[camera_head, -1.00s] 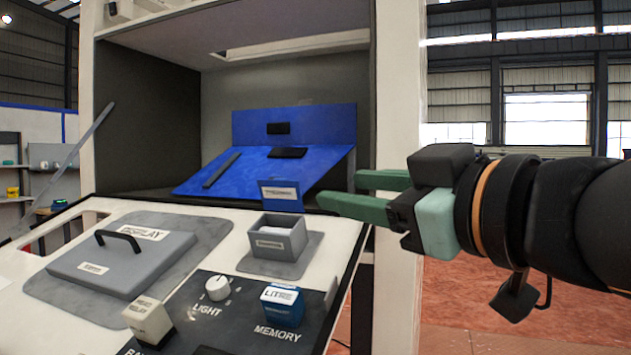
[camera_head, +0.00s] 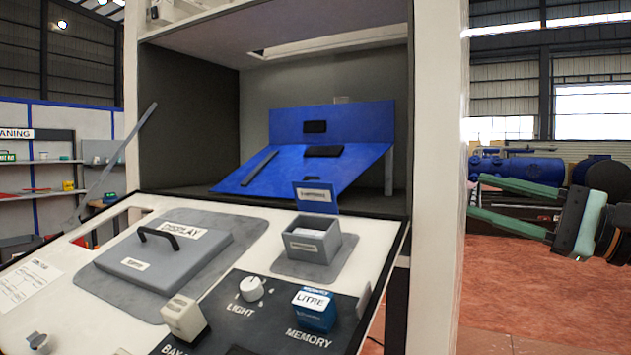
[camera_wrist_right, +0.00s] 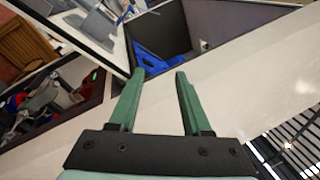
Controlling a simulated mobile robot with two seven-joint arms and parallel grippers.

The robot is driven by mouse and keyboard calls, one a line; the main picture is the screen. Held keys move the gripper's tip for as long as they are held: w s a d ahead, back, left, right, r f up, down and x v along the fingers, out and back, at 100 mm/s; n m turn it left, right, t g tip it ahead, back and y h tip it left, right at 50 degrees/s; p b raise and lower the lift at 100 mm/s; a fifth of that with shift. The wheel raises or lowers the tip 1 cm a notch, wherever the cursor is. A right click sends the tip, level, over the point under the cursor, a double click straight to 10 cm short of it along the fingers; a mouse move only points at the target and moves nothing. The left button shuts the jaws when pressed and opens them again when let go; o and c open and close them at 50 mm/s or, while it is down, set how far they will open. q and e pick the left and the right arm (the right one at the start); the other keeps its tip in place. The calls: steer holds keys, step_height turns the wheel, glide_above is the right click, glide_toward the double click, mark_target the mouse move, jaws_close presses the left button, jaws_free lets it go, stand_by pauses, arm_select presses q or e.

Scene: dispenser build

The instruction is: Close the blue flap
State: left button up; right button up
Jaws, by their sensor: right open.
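A small blue flap (camera_head: 316,197) with a white label stands upright at the back edge of an open grey box (camera_head: 312,240) on the console. A larger blue panel (camera_head: 310,168), with a sloping part and an upright back, sits inside the cabinet; a blue part (camera_wrist_right: 150,60) shows in the wrist view. I cannot tell from the pictures which one the task names. My right gripper (camera_head: 474,197) is open and empty, to the right of the cabinet's white post and apart from both. Its two green fingers (camera_wrist_right: 160,73) are spread in the wrist view. My left gripper is not in view.
The console holds a grey DISPLAY lid (camera_head: 165,255), a LIGHT knob (camera_head: 252,288), a blue LITRE block (camera_head: 314,310) and a beige block (camera_head: 184,318). The white post (camera_head: 437,200) stands between my right gripper and the console.

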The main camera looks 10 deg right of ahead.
steer(key=w+a+f+m+g+y, duration=0.2)
steer(key=w+a+y, duration=0.15)
steer(key=a, duration=0.25)
steer(key=m+g+y, duration=0.1)
steer(key=g+y, duration=0.1)
steer(key=g, duration=0.1)
glide_toward(321, 186)
steer(key=x, duration=0.3)
steer(key=p+x, duration=0.1)
steer(key=x, duration=0.2)
steer(key=w+p+x, duration=0.1)
steer(key=x, duration=0.3)
steer(key=shift+w+d, duration=0.1)
steer(key=shift+d, duration=0.1)
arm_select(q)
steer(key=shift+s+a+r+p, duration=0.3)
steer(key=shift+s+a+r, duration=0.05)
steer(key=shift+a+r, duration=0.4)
arm_select(e)
steer(key=shift+w+a+r, duration=0.15)
steer(key=shift+w+a, duration=0.15)
steer(key=shift+a, duration=0.25)
steer(key=shift+c, duration=0.2)
jaws_close()
